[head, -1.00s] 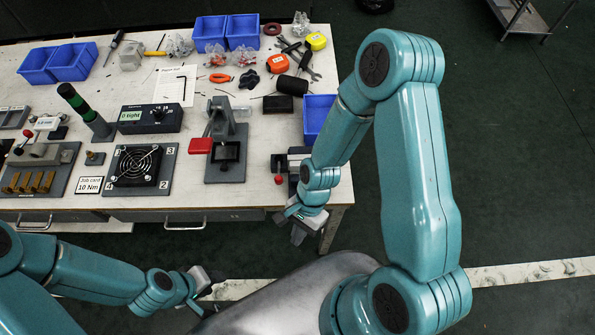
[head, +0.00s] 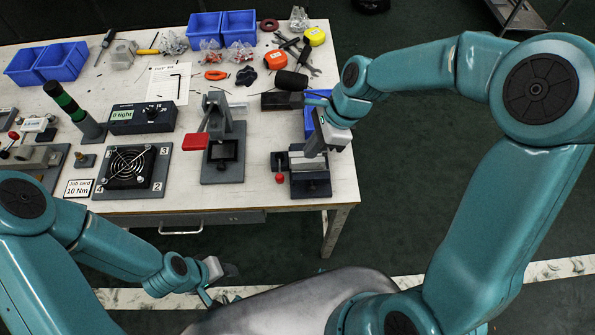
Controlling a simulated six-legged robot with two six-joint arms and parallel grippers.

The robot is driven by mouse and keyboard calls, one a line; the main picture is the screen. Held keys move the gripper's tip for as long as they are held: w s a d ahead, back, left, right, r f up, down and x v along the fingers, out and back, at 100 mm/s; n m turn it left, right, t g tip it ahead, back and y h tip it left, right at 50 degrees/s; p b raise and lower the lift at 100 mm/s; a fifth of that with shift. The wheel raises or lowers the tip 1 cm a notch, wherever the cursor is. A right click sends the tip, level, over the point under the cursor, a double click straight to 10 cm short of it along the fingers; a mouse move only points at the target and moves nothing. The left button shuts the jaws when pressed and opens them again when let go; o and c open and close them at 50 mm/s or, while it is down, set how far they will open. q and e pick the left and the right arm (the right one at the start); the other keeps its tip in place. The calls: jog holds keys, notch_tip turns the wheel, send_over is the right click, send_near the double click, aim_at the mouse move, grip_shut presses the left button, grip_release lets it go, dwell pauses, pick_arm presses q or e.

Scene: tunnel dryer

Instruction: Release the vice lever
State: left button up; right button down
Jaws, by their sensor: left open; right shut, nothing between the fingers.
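A small vice (head: 312,188) with a dark base and grey block stands at the right front of the bench. A red ball knob (head: 280,178) shows at its left side; it looks like the end of the vice lever, but the lever itself is hard to make out. My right gripper (head: 312,152) is shut and empty, just above the vice's back part, pointing down. It hides part of the vice, and I cannot tell whether it touches. My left gripper (head: 222,285) is open and empty in front of the bench, below its front edge.
A blue bin (head: 309,122) is behind my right gripper.

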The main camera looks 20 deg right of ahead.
aim_at(293, 178)
jog(key=x, duration=1)
jog(key=shift+a+f, duration=0.1)
jog(key=shift+f, duration=0.05)
jog(key=shift+a, duration=0.2)
dwell(0.4)
